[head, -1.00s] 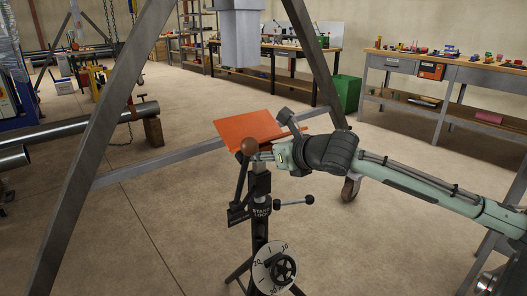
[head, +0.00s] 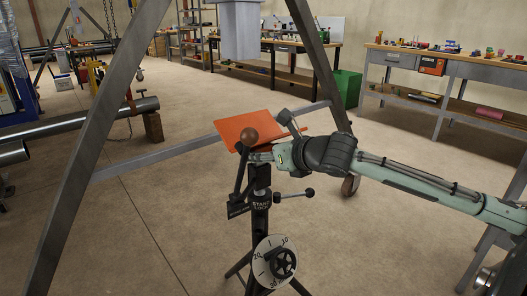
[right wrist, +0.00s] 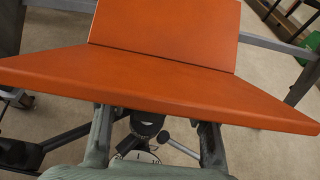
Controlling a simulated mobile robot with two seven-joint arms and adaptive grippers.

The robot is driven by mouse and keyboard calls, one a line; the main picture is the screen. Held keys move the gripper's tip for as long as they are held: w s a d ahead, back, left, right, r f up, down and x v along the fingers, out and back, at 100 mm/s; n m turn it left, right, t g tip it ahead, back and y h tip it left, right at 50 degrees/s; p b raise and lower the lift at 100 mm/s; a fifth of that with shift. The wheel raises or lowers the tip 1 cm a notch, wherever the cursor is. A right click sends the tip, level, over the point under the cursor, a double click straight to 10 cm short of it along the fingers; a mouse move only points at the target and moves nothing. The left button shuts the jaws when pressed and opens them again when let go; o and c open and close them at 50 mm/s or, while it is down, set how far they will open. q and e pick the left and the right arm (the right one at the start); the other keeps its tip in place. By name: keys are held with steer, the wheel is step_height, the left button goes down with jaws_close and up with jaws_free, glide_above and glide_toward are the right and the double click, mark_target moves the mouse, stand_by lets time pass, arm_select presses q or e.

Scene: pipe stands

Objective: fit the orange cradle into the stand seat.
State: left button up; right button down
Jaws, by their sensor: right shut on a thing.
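The orange cradle (head: 240,127), two flat plates meeting in a shallow V, is held over the top of the black stand (head: 261,210). My right gripper (head: 258,155) is shut on the cradle from below. In the right wrist view the cradle (right wrist: 160,75) spans the picture, with my gripper's fingers (right wrist: 156,135) under its near edge. The stand's dark round top (right wrist: 147,122) shows between the fingers, below the cradle. Whether cradle and seat touch is hidden. My left gripper is out of view.
A side handle (head: 307,193) sticks out right. A grey A-frame (head: 100,130) stands around this spot. Pipes (head: 70,125) lie left; benches stand behind.

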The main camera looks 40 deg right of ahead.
steer(key=shift+f+b, duration=0.45)
steer(key=shift+f, duration=0.55)
steer(key=c, duration=0.7)
jaws_free()
steer(key=shift+o, duration=0.3)
steer(key=shift+f, duration=0.2)
steer(key=p+v, duration=0.5)
steer(key=shift+r, duration=0.1)
steer(key=shift+s, duration=0.1)
